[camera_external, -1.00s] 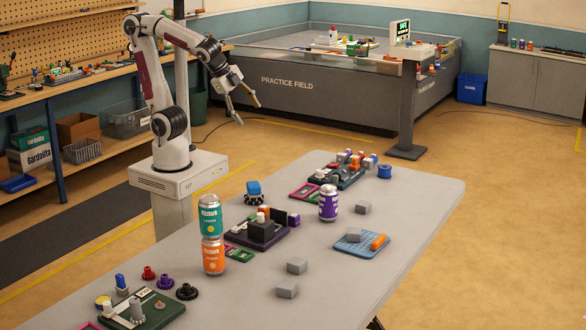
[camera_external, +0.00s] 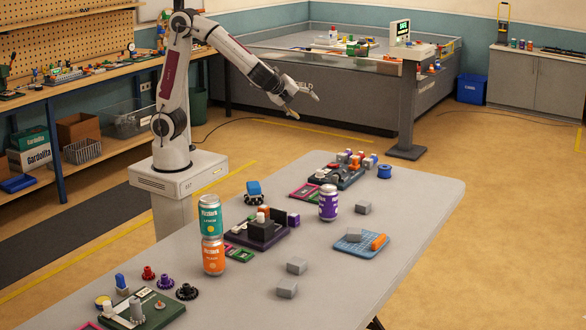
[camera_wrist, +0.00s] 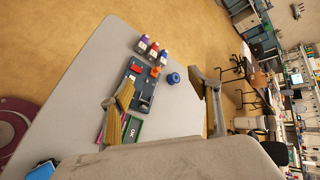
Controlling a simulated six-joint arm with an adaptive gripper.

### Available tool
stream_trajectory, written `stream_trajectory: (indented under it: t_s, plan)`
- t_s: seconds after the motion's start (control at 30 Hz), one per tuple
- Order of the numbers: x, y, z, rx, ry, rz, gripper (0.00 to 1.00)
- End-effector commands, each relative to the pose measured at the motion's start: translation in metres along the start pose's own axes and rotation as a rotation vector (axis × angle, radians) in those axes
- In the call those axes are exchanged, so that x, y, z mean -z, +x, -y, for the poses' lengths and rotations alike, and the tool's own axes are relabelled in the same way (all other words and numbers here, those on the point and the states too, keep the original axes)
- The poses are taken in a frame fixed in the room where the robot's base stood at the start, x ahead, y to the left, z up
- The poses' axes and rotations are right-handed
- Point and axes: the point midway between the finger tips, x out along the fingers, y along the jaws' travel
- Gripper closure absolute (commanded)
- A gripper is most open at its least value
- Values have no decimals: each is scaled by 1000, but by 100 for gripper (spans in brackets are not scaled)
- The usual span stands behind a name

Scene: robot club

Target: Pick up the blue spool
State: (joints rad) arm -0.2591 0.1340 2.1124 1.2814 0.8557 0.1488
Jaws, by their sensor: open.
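The blue spool (camera_external: 384,171) stands near the far right end of the grey table in the external view, just right of a dark tray of parts. In the wrist view the spool (camera_wrist: 174,78) lies on the table between my two fingers, some way beyond them, nearer the right finger. My gripper (camera_external: 305,102) is open and empty, in the air behind the far end of the table, up and to the left of the spool. In the wrist view both fingers of my gripper (camera_wrist: 165,108) show, wide apart, with nothing between their tips.
The dark tray (camera_external: 346,178) with small bottles and blocks is close beside the spool. A purple can (camera_external: 328,203), stacked teal (camera_external: 210,217) and orange (camera_external: 213,256) cans, and a blue mat (camera_external: 350,247) are farther along the table. The table right of the spool is clear.

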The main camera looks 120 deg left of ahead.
Motion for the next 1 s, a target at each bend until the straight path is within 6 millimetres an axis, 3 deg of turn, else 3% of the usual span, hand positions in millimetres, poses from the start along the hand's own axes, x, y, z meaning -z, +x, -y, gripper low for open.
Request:
stream_trajectory:
  t_s: [0.53, 1.0]
  plan:
    - [45, 109, 42, 158, 435, 92, 38]
    - [102, 206, 37, 275, 814, 103, 38]
